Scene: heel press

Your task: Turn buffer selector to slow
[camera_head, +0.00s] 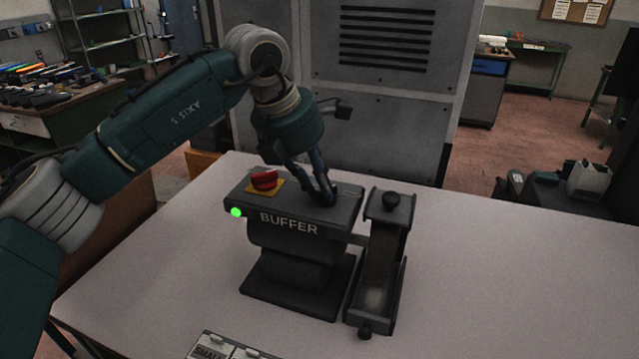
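The buffer machine (290,224) is a dark grey box with the word BUFFER on its front, standing on the table. A red button (264,179) on a yellow plate sits on its top left, and a green light (236,212) glows at its front left corner. My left gripper (326,197) points down onto the right part of the machine's top, its fingertips close together. The selector is hidden or too dark to tell from the fingertips there, so its setting cannot be read. I cannot tell whether the fingers are closed on it. My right gripper is not in view.
A narrow dark unit with a black knob (391,200) stands close to the buffer's right. A labelled tray (215,346) lies at the table's front edge. The pale table (500,270) is clear at the right. A large grey cabinet (385,95) stands behind.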

